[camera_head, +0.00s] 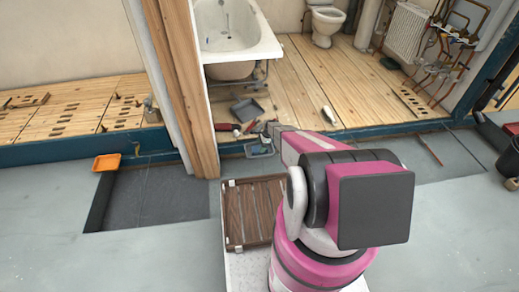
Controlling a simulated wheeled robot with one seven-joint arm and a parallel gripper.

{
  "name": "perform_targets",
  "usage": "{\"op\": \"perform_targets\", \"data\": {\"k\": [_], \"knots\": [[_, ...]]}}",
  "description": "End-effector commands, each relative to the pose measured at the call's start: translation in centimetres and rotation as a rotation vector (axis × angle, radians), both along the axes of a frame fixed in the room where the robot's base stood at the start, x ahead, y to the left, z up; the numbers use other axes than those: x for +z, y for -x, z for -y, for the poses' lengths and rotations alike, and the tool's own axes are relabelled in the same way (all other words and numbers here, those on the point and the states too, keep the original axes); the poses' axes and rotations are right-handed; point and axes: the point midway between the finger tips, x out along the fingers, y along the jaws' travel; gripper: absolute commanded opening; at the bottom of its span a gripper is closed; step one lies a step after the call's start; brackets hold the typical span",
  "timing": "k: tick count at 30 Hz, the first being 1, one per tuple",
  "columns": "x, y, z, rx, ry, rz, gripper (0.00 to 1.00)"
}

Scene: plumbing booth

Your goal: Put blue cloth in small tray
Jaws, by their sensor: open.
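My arm stretches away from me, and the dark end of my gripper (267,133) shows small beyond the pink link. It is open, though its fingers are hard to make out. A small grey-blue tray (249,155) lies on the floor just below and left of the gripper, by the edge of the wooden floor. Something bluish shows inside it, too small to tell whether it is the blue cloth. I cannot pick out the blue cloth elsewhere. A dark grey tray (247,110) lies on the boards farther back.
A red-handled tool (223,127) lies left of my gripper. A wooden post (190,90) stands farther left. An orange tray (107,162) lies at the left. A slatted wooden crate (250,210) is close in front. A bathtub (232,35) and toilet (325,22) stand behind.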

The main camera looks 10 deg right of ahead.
Motion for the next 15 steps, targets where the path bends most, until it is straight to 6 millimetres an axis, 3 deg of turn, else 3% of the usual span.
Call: {"op": "perform_targets", "data": {"k": [6,15], "knots": [[4.4,0.1,1.8,-0.001,0.001,0.002,0.85],[8.7,0.5,3.0,0.02,0.005,0.007,0.85]]}}
